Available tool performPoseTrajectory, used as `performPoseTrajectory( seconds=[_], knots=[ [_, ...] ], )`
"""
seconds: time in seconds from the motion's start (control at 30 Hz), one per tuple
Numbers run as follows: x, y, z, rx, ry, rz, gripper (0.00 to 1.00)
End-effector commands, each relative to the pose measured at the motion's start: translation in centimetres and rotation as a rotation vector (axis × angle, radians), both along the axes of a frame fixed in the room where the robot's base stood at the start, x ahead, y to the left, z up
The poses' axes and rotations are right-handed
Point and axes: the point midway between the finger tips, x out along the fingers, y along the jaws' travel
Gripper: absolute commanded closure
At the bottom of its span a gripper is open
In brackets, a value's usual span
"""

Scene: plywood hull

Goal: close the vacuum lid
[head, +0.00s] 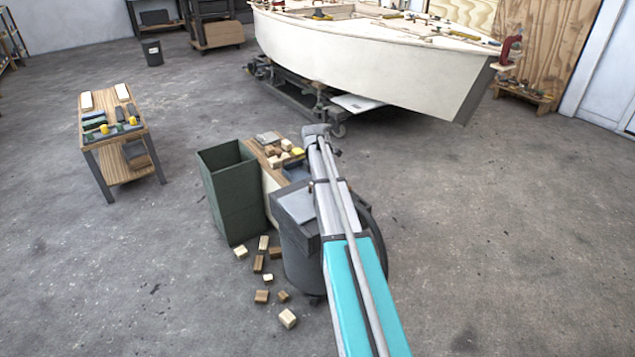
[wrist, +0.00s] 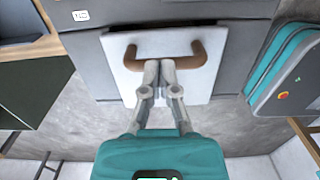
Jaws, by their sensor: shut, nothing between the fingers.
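The vacuum (head: 308,265) is a dark grey drum with a squarish dark top, standing on the floor partly behind my arm. A pale grey panel, seemingly its lid (head: 296,205), shows on that top. In the wrist view the lid (wrist: 118,60) is a pale plate with a brown bar handle (wrist: 208,54), set against a darker grey surface. It looks flat, but I cannot tell whether it is fully down. My gripper (wrist: 160,64) is shut and empty, its fingertips overlapping the handle's middle in the picture. Contact is unclear. In the head view my arm hides the gripper.
A tall green bin (head: 232,190) and a bench with wooden blocks (head: 270,180) stand close beside the vacuum. Several loose blocks (head: 262,296) lie on the floor. A tool table (head: 115,135) is at left, a boat hull (head: 370,62) behind. Floor at right is clear.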

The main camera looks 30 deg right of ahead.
Motion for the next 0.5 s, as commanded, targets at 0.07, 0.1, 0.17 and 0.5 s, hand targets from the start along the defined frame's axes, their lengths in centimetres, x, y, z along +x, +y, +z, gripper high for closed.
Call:
performPoseTrajectory(
  seconds=[0.07,0.1,0.17,0.5],
  knots=[
    [0.0,0.1,0.7,0.0,0.0,0.0,1.0],
    [0.0,0.1,1.0,0.0,0.0,0.0,1.0],
    [0.0,0.2,1.4,0.0,0.0,0.0,1.0],
    [0.1,0.3,4.2,0.0,0.0,-0.002,1.0]
  ],
)
